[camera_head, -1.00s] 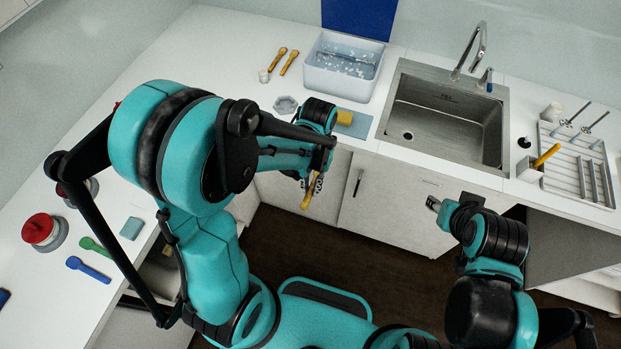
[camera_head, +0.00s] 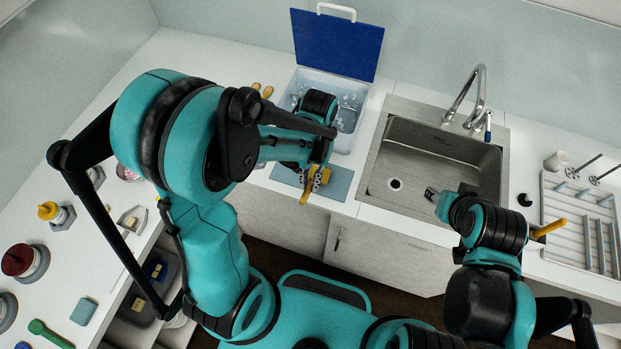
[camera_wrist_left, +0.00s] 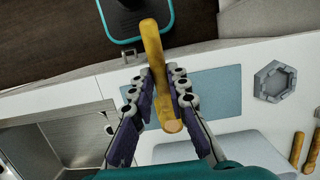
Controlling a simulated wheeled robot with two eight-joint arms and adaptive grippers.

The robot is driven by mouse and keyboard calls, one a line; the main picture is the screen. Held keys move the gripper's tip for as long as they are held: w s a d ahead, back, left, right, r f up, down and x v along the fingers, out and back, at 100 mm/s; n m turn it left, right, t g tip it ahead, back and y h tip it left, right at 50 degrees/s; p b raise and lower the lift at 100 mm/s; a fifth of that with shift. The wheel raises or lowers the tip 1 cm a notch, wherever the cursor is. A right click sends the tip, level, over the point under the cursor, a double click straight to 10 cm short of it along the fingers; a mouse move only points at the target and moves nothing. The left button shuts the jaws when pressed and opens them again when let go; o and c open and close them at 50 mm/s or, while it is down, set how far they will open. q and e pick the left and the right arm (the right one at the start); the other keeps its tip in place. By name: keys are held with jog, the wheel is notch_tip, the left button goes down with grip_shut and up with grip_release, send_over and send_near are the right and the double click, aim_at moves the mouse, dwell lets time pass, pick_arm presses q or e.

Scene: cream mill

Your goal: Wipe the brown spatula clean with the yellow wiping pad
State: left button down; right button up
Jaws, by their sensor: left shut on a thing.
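My left gripper (camera_head: 312,180) is shut on the brown spatula (camera_head: 305,193), an ochre-brown stick seen over the front of the blue-grey mat (camera_head: 341,183). In the left wrist view the spatula (camera_wrist_left: 153,50) stands between the two fingers of the gripper (camera_wrist_left: 160,92), its long part pointing up the picture. A small yellow patch, likely the yellow wiping pad (camera_head: 324,176), shows right beside the gripper; the rest is hidden. I cannot tell whether spatula and pad touch. My right gripper (camera_head: 431,195) is before the sink; its fingers are too small to read.
A white tub (camera_head: 350,137) with a raised blue lid (camera_head: 337,43) stands behind the mat. The sink (camera_head: 430,160) is to its right, then a drying rack (camera_head: 585,220). Two other brown utensils (camera_head: 262,90) lie left of the tub. A grey hexagonal dish (camera_wrist_left: 274,81) lies beside the mat.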

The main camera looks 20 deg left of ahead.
pick_arm(q)
jog(key=shift+w+b+x, duration=0.2)
jog(key=shift+b+x, duration=0.4)
jog(key=shift+x, duration=0.2)
jog(key=shift+w+b+x, duration=0.15)
jog(key=shift+b+x, duration=0.4)
jog(key=shift+x, duration=0.2)
jog(key=shift+w+b+x, duration=0.2)
jog(key=shift+b+x, duration=0.4)
jog(key=shift+x, duration=0.2)
jog(key=shift+f+b, duration=0.5)
jog(key=shift+f, duration=0.1)
jog(key=shift+s, duration=0.1)
jog(key=shift+s, duration=0.7)
jog(key=shift+w, duration=0.15)
